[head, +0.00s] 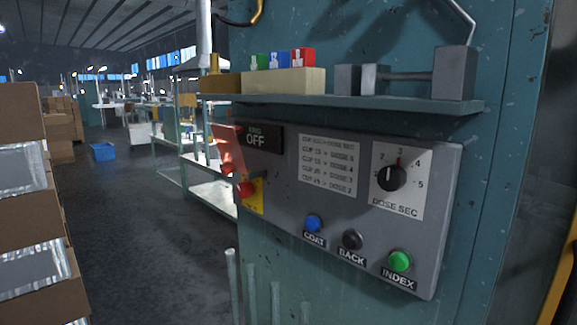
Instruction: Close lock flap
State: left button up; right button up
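A grey control panel (330,200) is fixed to a teal machine housing. At its left edge a reddish see-through flap (229,146) sticks out beside a dark display (263,139) that reads OFF. It looks swung open, though its hinge is hard to make out. Below it is a red button (245,189) on a yellow plate, with another small red part (227,169) just above. Neither of my grippers is in view.
The panel also has a dose knob (391,178) and blue (313,223), black (352,240) and green (400,261) buttons. A shelf (360,104) juts out above it with colored blocks (280,60). Stacked cartons (25,110) stand left; floor between is clear.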

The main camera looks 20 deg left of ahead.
aim_at(225, 136)
jog(key=k+j+u, duration=0.1)
jog(key=j, duration=0.15)
jog(key=k+j+u, duration=0.1)
jog(key=j, duration=0.15)
jog(key=j+z, duration=0.4)
jog(key=j, duration=0.5)
jog(key=j+z, duration=0.25)
jog(key=j, duration=0.3)
jog(key=i+j+z, duration=0.1)
jog(key=j+z, duration=0.2)
jog(key=j, duration=0.25)
jog(key=j+z, duration=0.25)
jog(key=j, duration=0.3)
jog(key=k+j+z, duration=0.25)
jog(key=j, duration=0.3)
jog(key=j+z, duration=0.3)
jog(key=j, duration=0.25)
jog(key=j+z, duration=0.3)
jog(key=j, duration=0.15)
jog(key=j+z, duration=0.55)
jog(key=j, duration=0.25)
jog(key=j+z, duration=0.25)
jog(key=j, duration=0.25)
jog(key=i+j+z, duration=0.1)
jog(key=j+z, duration=0.2)
jog(key=j, duration=0.65)
